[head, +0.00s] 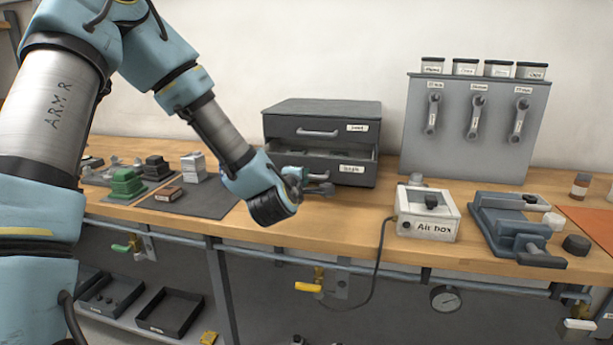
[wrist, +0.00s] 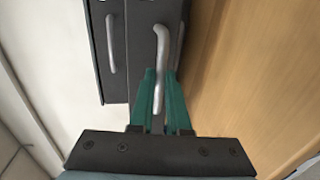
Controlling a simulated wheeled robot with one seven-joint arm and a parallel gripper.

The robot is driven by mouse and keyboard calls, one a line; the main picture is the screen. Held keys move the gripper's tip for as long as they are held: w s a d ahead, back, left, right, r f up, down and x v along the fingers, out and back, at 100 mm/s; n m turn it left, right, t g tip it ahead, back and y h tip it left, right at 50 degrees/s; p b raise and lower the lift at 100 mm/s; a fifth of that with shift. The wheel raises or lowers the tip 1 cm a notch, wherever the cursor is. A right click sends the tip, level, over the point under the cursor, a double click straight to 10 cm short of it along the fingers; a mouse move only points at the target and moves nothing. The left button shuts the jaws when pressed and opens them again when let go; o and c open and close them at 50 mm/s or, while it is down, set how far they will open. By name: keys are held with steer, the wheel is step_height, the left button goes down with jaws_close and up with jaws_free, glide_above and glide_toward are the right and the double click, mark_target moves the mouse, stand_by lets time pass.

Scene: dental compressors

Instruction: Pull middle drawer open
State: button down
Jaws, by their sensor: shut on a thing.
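A dark grey drawer cabinet (head: 320,108) stands at the back of the bench. Two drawer fronts show, an upper one (head: 345,133) with a handle and a white label, and a lower one (head: 352,176) that stands partly out, with a dark gap above it. I cannot tell which is called the middle drawer. My gripper (head: 318,188) is at the lower front's left part. In the wrist view my gripper's teal fingers (wrist: 160,75) are shut on the lower drawer's pale bar handle (wrist: 163,42). The upper handle (wrist: 111,43) is free. My forearm hides the cabinet's lower left.
A white air box (head: 427,213) and a grey vise (head: 510,225) stand to the right. A grey panel with hanging wrenches (head: 478,130) is behind them. Green and grey blocks (head: 127,183) lie on the left. The bench top between cabinet and air box is clear.

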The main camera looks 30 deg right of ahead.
steer(key=shift+f+v, duration=0.25)
steer(key=shift+v, duration=0.95)
steer(key=c, duration=0.9)
jaws_free()
steer(key=b+v, duration=1)
steer(key=b, duration=0.3)
steer(key=shift+s+a, duration=0.25)
steer(key=shift+s, duration=0.05)
